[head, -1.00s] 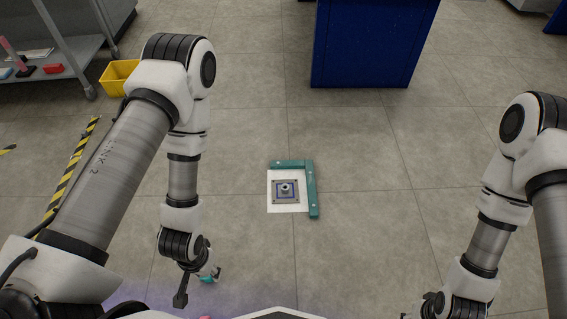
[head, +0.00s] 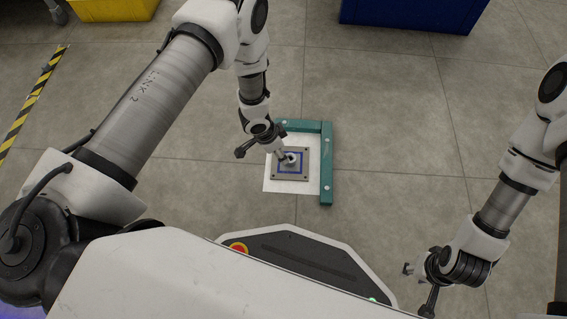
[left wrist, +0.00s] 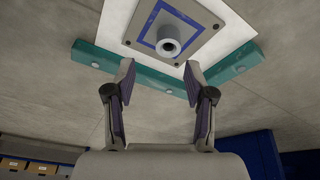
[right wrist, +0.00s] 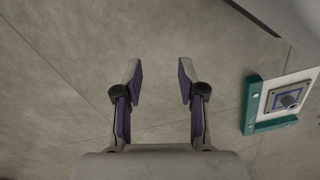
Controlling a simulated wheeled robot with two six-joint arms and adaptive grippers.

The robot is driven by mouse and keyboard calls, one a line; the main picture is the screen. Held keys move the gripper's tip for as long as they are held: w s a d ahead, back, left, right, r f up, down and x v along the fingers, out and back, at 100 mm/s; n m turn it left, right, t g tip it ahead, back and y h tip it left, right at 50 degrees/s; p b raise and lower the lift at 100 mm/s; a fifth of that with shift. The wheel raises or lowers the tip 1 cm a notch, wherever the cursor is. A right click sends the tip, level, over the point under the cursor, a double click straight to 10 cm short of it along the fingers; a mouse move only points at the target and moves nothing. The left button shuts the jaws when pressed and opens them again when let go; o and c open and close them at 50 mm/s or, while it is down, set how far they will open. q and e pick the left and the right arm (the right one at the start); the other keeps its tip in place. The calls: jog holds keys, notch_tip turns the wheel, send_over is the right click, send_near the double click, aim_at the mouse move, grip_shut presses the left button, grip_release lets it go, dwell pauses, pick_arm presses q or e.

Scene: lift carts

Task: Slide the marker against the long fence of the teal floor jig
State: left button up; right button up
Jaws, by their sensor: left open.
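The marker is a grey square plate (head: 304,177) with a blue square outline and an upright round knob (head: 291,158). It lies on the white base of the teal floor jig, with a white strip visible between it and the long fence (head: 327,170) on the right. The short fence (head: 300,126) runs along the far side. My right gripper (right wrist: 159,75) is open and empty, away from the jig (right wrist: 252,105).
A blue cabinet (head: 410,12) and a yellow bin (head: 115,8) stand at the back. Black-yellow tape (head: 30,105) marks the floor at the left. My base is just in front of the jig. The floor right of the jig is clear.

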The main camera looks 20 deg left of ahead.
aim_at(290, 157)
pick_arm(q)
jog(key=w+f, duration=0.1)
jog(key=w+f+m+b, duration=0.1)
jog(key=f, duration=0.1)
jog(key=shift+w+d, duration=0.15)
jog(key=shift+w, duration=0.1)
jog(key=b+x, duration=0.4)
jog(key=x, duration=0.2)
jog(key=shift+w+f, duration=0.15)
jog(key=shift+f, duration=0.1)
jog(key=shift+d+f+b, duration=0.2)
jog(key=shift+f+b, duration=0.15)
pick_arm(e)
notch_tip(290, 157, down, 8)
jog(key=w, duration=0.1)
jog(key=shift+r, duration=0.25)
pick_arm(q)
jog(key=shift+r, duration=0.1)
jog(key=shift+w, duration=0.1)
grip_shut()
